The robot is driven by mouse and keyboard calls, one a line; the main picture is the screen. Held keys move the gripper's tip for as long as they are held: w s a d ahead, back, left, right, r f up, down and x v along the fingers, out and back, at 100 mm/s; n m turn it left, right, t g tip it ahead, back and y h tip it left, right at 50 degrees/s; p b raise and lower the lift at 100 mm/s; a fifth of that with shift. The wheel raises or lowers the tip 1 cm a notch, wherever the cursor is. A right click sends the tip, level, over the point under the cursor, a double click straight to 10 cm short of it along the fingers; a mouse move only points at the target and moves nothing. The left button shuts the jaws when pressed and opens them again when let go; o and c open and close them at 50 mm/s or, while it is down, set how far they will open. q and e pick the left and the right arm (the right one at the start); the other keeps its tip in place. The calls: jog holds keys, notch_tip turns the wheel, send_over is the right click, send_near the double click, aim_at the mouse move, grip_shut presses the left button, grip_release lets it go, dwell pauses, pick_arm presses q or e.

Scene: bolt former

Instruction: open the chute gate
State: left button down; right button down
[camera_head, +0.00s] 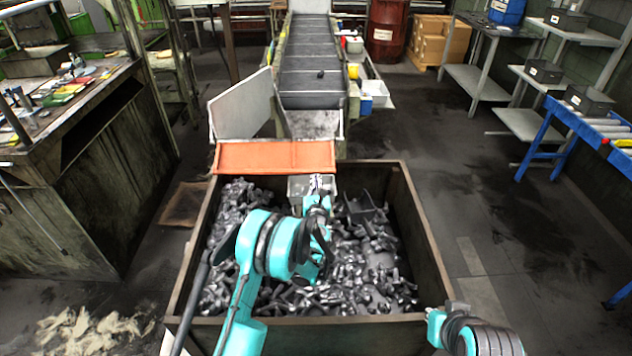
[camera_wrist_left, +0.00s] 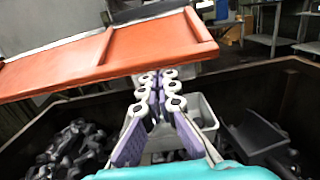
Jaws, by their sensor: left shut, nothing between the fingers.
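The chute gate looks to be the orange panel (camera_head: 275,157) across the lower end of the conveyor chute (camera_head: 312,120), above the far rim of the bin. It also shows large at the upper left of the left wrist view (camera_wrist_left: 110,55). My left gripper (camera_head: 321,182) is just in front of and below the gate's right part, over the bin. In the left wrist view its fingers (camera_wrist_left: 160,80) are shut with nothing held, tips close to the orange lower edge. Whether they touch it I cannot tell.
A deep brown bin (camera_head: 420,225) full of dark metal parts lies under my left arm. A small grey box (camera_wrist_left: 205,112) and a dark scoop-like tray (camera_wrist_left: 258,138) are inside it. A pale panel (camera_head: 240,105) stands left of the chute. A workbench (camera_head: 90,165) is at left.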

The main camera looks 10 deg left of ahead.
pick_arm(q)
jog(key=shift+s+r, duration=0.15)
jog(key=shift+r, duration=0.45)
